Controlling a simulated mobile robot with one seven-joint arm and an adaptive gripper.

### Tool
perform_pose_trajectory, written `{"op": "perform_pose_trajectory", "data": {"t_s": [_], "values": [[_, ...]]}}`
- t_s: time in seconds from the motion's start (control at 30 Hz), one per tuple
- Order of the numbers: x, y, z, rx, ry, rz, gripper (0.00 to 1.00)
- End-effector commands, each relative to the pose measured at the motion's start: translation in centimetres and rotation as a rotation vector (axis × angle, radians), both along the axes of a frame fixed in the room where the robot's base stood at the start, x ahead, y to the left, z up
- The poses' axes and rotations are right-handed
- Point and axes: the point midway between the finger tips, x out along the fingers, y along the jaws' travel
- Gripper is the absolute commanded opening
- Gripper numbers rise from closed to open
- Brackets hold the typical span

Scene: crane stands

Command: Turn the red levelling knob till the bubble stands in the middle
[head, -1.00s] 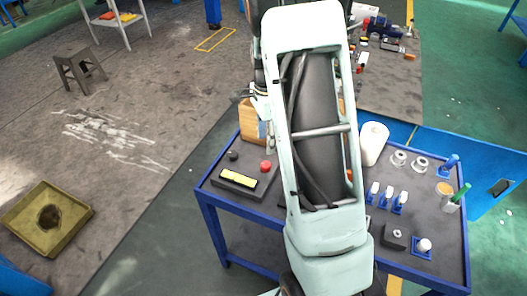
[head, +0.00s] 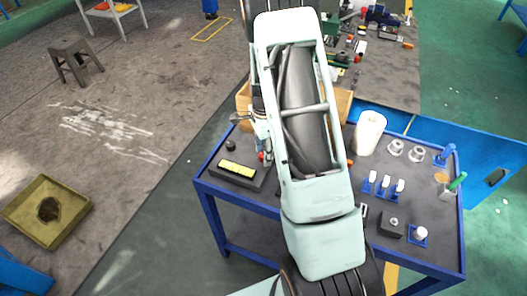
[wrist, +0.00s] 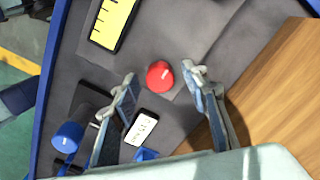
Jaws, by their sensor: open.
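The red levelling knob (wrist: 159,75) shows in the wrist view, round with a pale mark on top. In the head view only a sliver of it (head: 262,156) shows beside my arm. My gripper (wrist: 160,74) is open, with one fingertip on each side of the knob in the picture. Gaps show on both sides, and I cannot tell the height between them. The yellow level vial (wrist: 112,20) with dark tick marks lies at the top left of the wrist view. It also shows on its dark base in the head view (head: 238,169). I cannot make out its bubble.
A wooden box (wrist: 275,90) stands close to the right finger. A blue knob (wrist: 68,137) and a white-faced device (wrist: 141,127) lie near the left finger. On the blue-framed cart (head: 320,232), a white roll (head: 369,132) and several small parts stand to the right of my arm.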

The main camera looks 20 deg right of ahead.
Motion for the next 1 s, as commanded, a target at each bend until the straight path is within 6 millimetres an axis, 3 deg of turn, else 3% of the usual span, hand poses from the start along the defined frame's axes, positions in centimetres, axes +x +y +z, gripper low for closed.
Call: {"op": "perform_pose_trajectory", "data": {"t_s": [0.07,0.47,0.77,1.0], "values": [[0.01,-0.01,0.02,0.000,0.000,0.000,0.41],[0.01,-0.03,0.05,0.000,0.000,0.000,0.00],[0.04,-0.04,-0.01,-0.001,-0.001,0.042,0.00],[0.09,-0.04,-0.10,-0.001,-0.003,0.183,0.00]]}}
